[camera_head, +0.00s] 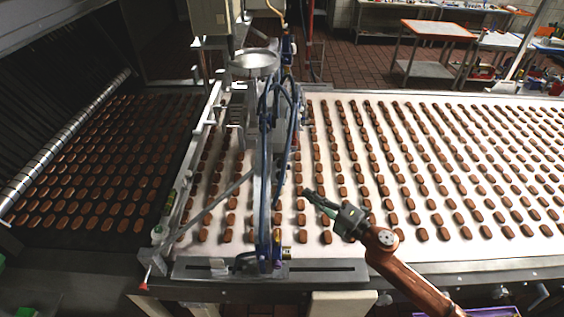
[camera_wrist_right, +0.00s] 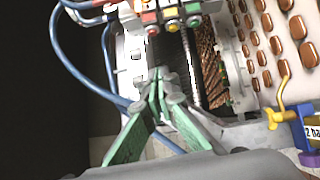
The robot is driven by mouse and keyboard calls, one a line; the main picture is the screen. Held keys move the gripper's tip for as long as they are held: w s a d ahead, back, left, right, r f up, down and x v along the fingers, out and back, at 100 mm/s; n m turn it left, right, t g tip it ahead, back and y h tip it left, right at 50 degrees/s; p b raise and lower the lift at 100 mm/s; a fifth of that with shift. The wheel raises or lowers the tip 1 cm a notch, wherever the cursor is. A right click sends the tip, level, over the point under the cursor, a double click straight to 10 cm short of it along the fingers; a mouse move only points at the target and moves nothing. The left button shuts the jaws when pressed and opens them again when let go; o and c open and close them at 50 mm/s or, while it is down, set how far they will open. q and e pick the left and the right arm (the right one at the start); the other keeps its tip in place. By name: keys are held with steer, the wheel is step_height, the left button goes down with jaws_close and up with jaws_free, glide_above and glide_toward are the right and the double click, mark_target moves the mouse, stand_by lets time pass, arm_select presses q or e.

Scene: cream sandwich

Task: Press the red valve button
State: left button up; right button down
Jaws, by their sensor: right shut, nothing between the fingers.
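In the right wrist view, a valve block at the top edge carries a red button (camera_wrist_right: 152,30), with a yellow-orange button (camera_wrist_right: 172,27) and a green button (camera_wrist_right: 193,21) beside it. My right gripper (camera_wrist_right: 157,75) is shut and empty, with its green fingers together below the buttons in that picture, apart from them. In the head view, my right gripper (camera_head: 308,193) is over the white conveyor, just right of the blue-tubed machine. I cannot make out the red button there. My left gripper is not in view.
The machine frame (camera_head: 265,180) with blue hoses stands across the white conveyor (camera_head: 450,245). Rows of brown biscuits (camera_head: 430,190) cover the belt. The wrist view shows a yellow hook-like handle (camera_wrist_right: 284,100) at right. A table (camera_head: 438,30) stands far back.

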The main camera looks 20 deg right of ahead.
steer(key=w+d+p+x, duration=0.1)
steer(key=p+x, duration=0.3)
steer(key=x, duration=0.8)
steer(key=shift+w+d+r, duration=0.15)
steer(key=shift+w+d, duration=0.35)
steer(key=shift+w, duration=0.1)
